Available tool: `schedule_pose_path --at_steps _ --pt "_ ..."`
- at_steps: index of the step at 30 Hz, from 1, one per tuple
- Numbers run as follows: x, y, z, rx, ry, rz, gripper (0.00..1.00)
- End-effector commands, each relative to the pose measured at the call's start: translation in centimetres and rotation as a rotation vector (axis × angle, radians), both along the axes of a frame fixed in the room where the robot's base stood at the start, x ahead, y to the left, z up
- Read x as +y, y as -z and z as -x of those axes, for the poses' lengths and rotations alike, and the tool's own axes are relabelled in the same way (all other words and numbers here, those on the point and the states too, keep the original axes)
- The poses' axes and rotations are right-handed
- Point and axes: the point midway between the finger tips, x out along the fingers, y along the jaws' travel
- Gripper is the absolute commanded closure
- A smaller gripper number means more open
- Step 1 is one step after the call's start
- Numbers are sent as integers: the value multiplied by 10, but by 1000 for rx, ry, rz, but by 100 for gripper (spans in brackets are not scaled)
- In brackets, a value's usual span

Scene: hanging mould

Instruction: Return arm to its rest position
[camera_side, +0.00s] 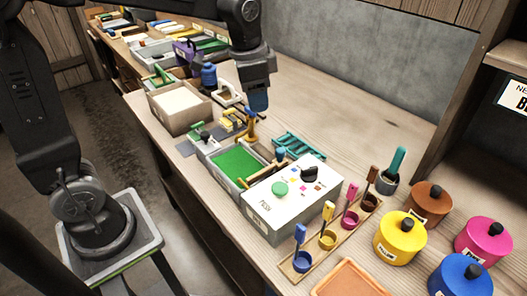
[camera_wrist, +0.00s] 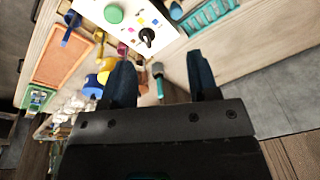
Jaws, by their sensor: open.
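My gripper (camera_side: 258,101) hangs pointing down over the middle of the wooden bench, behind the green tray (camera_side: 237,164) in the side view. In the wrist view my gripper (camera_wrist: 160,57) shows two dark blue fingers spread apart with nothing between them. My arm reaches in from the left and top of the side view. Whether the fingertips touch anything below is hard to tell from the side view.
A white box (camera_side: 293,200) with a green button and black knob stands at the front, also in the wrist view (camera_wrist: 128,22). Small coloured pots with brushes stand in a rack (camera_side: 325,245). Yellow (camera_side: 400,240) and blue (camera_side: 461,277) lidded pots are at right. The bench's back right is clear.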

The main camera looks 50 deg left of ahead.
Motion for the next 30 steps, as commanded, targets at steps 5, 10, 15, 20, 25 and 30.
schedule_pose_path --at_steps 5,10,15,20,25,30 --pt "0 -20 66 -121 -177 40 45" --pt "-1 -18 121 -222 -335 96 45" --pt "-1 -7 155 -290 -445 144 45" --pt "-1 -1 167 -316 -490 167 45" --pt "-1 0 168 -317 -496 169 45" --pt "-1 0 168 -317 -495 168 45"
